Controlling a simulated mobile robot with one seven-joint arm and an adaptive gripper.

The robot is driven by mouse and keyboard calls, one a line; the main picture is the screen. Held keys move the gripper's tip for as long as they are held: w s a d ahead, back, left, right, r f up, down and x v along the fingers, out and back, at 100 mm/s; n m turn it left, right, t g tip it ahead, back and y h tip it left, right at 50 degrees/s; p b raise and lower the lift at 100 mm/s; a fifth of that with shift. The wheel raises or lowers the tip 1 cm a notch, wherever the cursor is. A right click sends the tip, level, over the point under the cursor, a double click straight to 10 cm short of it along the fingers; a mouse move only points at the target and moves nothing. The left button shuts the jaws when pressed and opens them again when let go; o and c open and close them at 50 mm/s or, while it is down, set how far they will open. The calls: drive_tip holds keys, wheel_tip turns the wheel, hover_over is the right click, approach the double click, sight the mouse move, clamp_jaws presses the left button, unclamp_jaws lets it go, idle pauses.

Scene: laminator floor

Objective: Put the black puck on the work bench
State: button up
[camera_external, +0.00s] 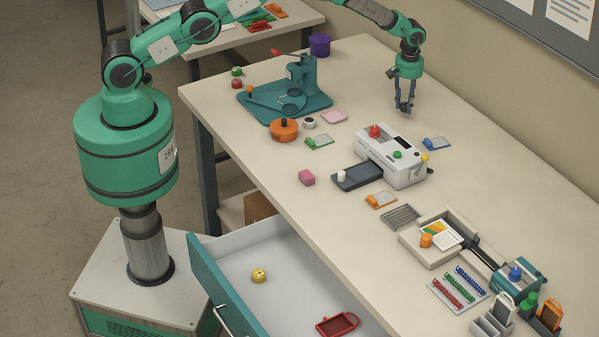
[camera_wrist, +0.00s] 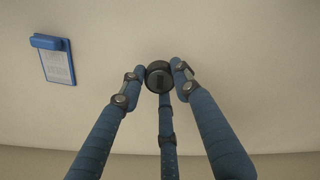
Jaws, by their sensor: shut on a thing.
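The black puck (camera_wrist: 158,80) is round and dark and sits between the fingertips of my gripper (camera_wrist: 160,72) in the wrist view. My gripper is shut on it. In the external view my gripper (camera_external: 404,105) points down, low over the back part of the pale work bench (camera_external: 490,145). The fingers mostly hide the puck there, and I cannot tell whether it touches the bench top.
A blue clip card (camera_external: 436,143) lies near my gripper and also shows in the wrist view (camera_wrist: 53,60). A white machine (camera_external: 400,160) stands in front. A teal press (camera_external: 300,85) is to the left. An open drawer (camera_external: 240,250) juts out. The bench top right of my gripper is clear.

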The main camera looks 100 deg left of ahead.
sight(406, 105)
drive_tip(key=shift+f, duration=1.65)
drive_tip(key=shift+f, duration=0.1)
drive_tip(key=o, duration=1.1)
drive_tip(key=shift+r, duration=6.1)
